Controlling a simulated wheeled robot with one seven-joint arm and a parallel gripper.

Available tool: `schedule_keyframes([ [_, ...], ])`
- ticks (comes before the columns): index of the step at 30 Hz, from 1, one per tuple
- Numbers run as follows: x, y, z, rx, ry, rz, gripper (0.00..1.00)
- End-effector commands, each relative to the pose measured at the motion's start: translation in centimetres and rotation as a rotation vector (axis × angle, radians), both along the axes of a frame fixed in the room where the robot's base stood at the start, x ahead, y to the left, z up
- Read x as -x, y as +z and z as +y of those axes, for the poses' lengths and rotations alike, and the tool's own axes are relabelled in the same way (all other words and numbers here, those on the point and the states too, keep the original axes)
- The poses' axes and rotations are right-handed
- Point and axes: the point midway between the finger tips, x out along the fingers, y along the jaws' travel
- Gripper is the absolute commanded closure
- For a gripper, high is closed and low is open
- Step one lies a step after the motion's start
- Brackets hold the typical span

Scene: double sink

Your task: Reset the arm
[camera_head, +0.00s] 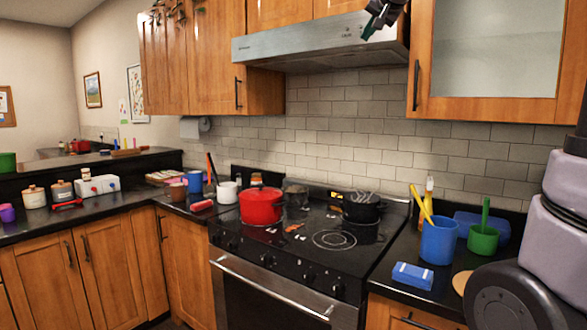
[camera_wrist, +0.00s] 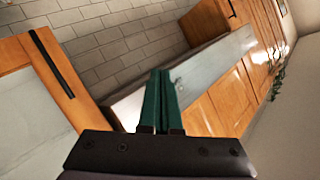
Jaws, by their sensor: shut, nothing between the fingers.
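My gripper (camera_head: 378,22) is raised high in front of the range hood, at the top edge of the head view. Only its lower end shows there. In the wrist view its two green fingers (camera_wrist: 161,100) lie close together with nothing held between them. Beyond the fingers the wrist view shows the steel range hood (camera_wrist: 195,75) and wooden cabinets, tilted. The hood also shows in the head view (camera_head: 300,48). Parts of my arm fill the right edge of the head view.
A stove with a red pot (camera_head: 261,205) and a black pot (camera_head: 361,207) stands below. A blue cup (camera_head: 438,241), a green cup (camera_head: 484,239) and a blue box (camera_head: 412,276) sit on the right counter. A glass-front cabinet (camera_head: 492,55) hangs at upper right.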

Motion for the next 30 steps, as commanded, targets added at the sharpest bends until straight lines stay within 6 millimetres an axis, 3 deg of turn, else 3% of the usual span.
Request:
schedule_keyframes([
  [1, 3.0, -2.4, -1.1, 0.013, -0.003, 0.055, 1.00],
  [9, 17.8, -16.7, -3.5, 0.083, 0.043, 0.360, 1.00],
  [15, 26.4, -25.5, -3.7, 0.102, 0.090, 0.525, 1.00],
  [18, 28.8, -28.0, -3.6, 0.105, 0.107, 0.572, 1.00],
  [21, 30.0, -29.2, -3.5, 0.106, 0.115, 0.594, 1.00],
  [30, 30.3, -29.5, -3.5, 0.107, 0.118, 0.600, 1.00],
])
